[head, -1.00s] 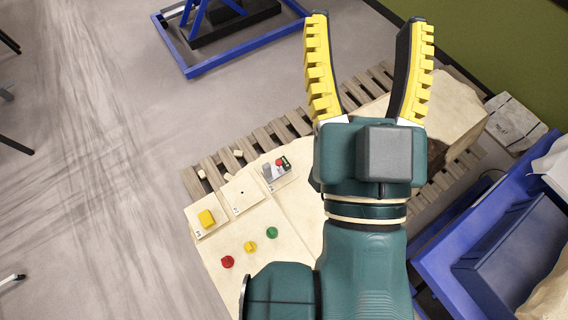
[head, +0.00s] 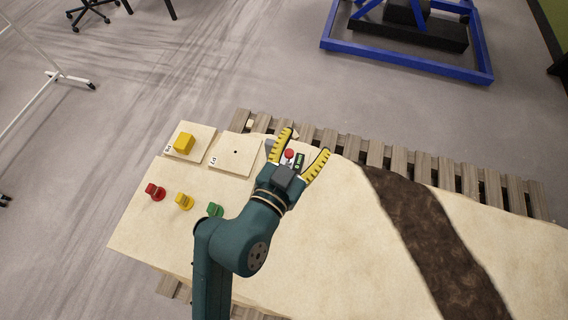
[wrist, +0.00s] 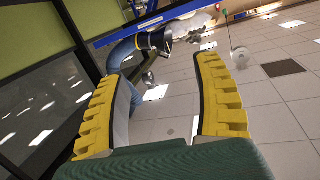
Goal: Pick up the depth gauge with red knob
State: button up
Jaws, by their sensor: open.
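The depth gauge with the red knob (head: 289,153) is on the pale slab at its far edge in the head view. A small dark and green block shows beside the red knob. My gripper (head: 306,143) is open and empty, its yellow-ribbed fingers spread on either side of the gauge in the picture. The gauge is partly hidden by the gripper, and I cannot tell the height between them. In the wrist view the open fingers (wrist: 168,82) have nothing between them, and the gauge does not show there.
A square plate with a yellow block (head: 184,143) and a bare plate with a small hole (head: 234,155) lie left of the gauge. Red (head: 155,192), yellow (head: 184,201) and green (head: 215,209) knobs stand nearer. A wooden pallet (head: 378,155) shows beneath the slab (head: 150,242).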

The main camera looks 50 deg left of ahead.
aim_at(267, 151)
jog(key=s+a+f+n+g+y+b, duration=0.1)
jog(key=s+a+f+b, duration=0.2)
jog(key=f, duration=0.5)
jog(key=s+a+f+n+g+y+b, duration=0.15)
jog(key=s+f+b, duration=0.25)
jog(key=f, duration=0.5)
jog(key=s+a+f+n+g+b, duration=0.1)
jog(key=s+a+f+b, duration=0.25)
jog(key=f, duration=0.45)
jog(key=shift+t, duration=0.25)
jog(key=b+x, duration=0.3)
jog(key=x, duration=1.4)
jog(key=shift+d+f, duration=0.1)
jog(key=shift+f, duration=0.05)
jog(key=shift+d, duration=0.1)
jog(key=shift+s, duration=0.1)
grip_shut()
notch_tip(267, 151, up, 10)
jog(key=p, duration=0.4)
jog(key=shift+n, duration=0.25)
jog(key=f+b, duration=0.2)
jog(key=a+f+b, duration=0.1)
jog(key=f+b, duration=0.4)
jog(key=f, duration=0.1)
jog(key=shift+s+a+f+b, duration=0.1)
jog(key=shift+s+a+b, duration=0.1)
jog(key=shift+s+b, duration=0.15)
